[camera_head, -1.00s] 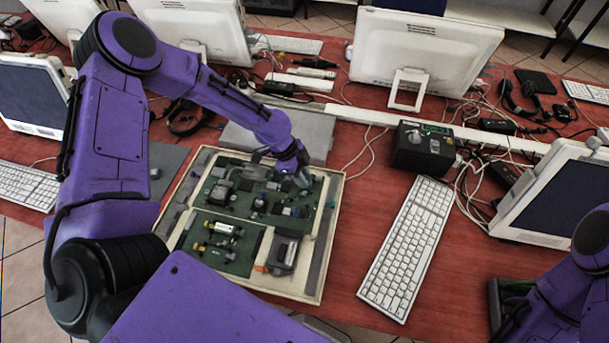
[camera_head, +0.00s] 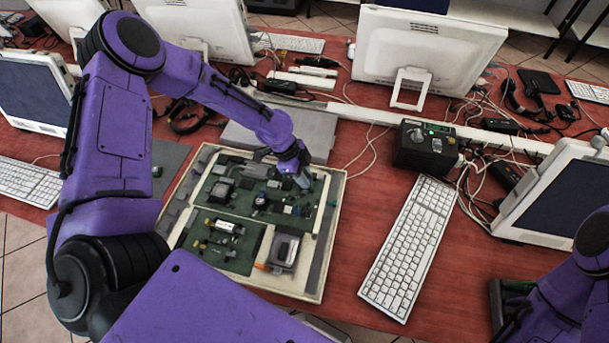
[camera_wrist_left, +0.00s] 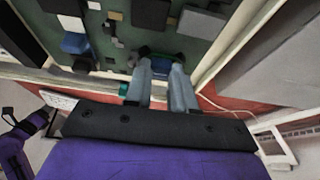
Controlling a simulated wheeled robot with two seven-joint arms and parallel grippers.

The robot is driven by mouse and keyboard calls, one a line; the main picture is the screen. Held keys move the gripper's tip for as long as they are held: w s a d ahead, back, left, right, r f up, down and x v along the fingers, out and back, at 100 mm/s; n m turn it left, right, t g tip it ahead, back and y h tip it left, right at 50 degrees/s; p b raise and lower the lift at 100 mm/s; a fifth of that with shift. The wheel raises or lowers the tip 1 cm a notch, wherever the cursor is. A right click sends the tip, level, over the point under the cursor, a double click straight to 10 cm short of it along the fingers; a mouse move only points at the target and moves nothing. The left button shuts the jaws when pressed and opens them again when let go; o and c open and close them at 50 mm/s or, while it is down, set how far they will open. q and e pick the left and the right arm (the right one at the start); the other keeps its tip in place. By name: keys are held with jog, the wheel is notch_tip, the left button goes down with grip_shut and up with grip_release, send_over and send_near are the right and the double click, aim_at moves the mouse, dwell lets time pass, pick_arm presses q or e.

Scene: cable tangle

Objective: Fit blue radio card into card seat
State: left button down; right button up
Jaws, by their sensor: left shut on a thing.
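My left gripper (camera_head: 304,181) is over the right part of the large green circuit board (camera_head: 222,165).
The board lies in a pale tray (camera_head: 331,222) with several parts and a lower green board (camera_head: 219,262). A white keyboard (camera_head: 407,245) lies right of the tray. A black box (camera_head: 425,148) with cables stands behind it. Monitors line the back.

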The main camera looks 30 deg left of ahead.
pick_arm(q)
jog(key=c, duration=1)
grip_release()
jog(key=shift+o, duration=0.7)
jog(key=shift+w+a+r, duration=0.1)
jog(key=shift+w+r, duration=0.05)
jog(key=shift+r, duration=0.25)
jog(key=v, duration=0.9)
jog(key=shift+a+r+b, duration=0.25)
jog(key=shift+b, duration=0.05)
jog(key=shift+s+r, duration=0.1)
jog(key=shift+s, duration=0.15)
notch_tip(320, 180, up, 6)
jog(key=p, duration=0.6)
jog(key=shift+p, duration=0.3)
